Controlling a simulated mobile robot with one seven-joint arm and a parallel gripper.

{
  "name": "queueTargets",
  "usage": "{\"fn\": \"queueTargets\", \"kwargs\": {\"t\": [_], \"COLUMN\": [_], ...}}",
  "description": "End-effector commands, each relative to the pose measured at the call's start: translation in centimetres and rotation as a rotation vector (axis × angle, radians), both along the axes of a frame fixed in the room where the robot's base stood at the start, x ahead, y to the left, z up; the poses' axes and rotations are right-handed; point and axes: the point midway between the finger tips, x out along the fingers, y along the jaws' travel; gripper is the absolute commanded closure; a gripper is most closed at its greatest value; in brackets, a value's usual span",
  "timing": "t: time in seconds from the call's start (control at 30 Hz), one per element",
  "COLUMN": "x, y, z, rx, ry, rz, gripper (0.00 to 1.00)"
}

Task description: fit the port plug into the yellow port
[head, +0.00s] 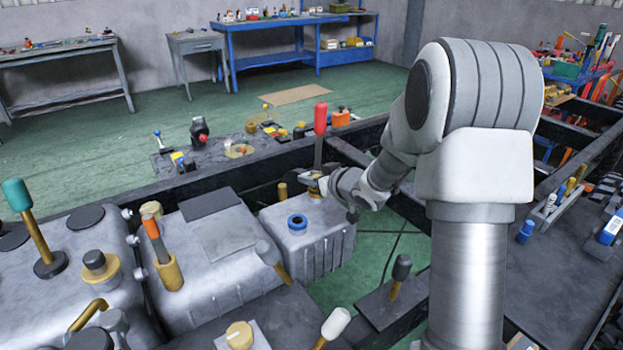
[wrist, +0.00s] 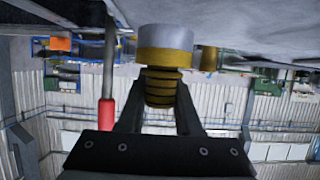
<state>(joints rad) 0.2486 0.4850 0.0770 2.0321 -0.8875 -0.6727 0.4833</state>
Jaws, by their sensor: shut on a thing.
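In the wrist view, which looks upside down, my gripper (wrist: 160,105) is shut on the port plug (wrist: 161,90), a yellow-brown ribbed piece between the two dark fingers. The plug lines up with the yellow port (wrist: 164,57), a wider grey cylinder with a yellow rim. Plug and port meet in the picture; I cannot tell whether the plug's end is inside. In the head view my gripper (head: 322,183) is at the far end of the small grey tank, beside a red-handled lever (head: 320,120).
A blue-rimmed port (head: 297,222) stands on the small tank (head: 318,243), nearer the head camera. A short brown post (head: 283,190) is left of my gripper and also shows in the wrist view (wrist: 208,58). Levers and caps crowd the larger tanks at left.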

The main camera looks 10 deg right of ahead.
Motion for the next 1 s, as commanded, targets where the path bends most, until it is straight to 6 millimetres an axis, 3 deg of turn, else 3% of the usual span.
{"fn": "queueTargets", "kwargs": {"t": [0.07,0.1,0.27,0.63,0.77,1.0], "x": [0.0,0.0,0.0,0.0,-1.6,-6.1], "y": [0.0,0.0,0.0,0.0,-0.8,-2.6], "z": [-0.4,-0.4,-0.3,0.3,1.1,3.2], "rx": [0.001,0.001,0.000,0.000,0.000,0.000], "ry": [0.000,0.000,0.000,-0.001,0.000,0.000], "rz": [0.000,0.000,0.000,0.000,-0.002,-0.003], "gripper": [1.00,0.65,0.37,0.37,0.37,0.37]}}
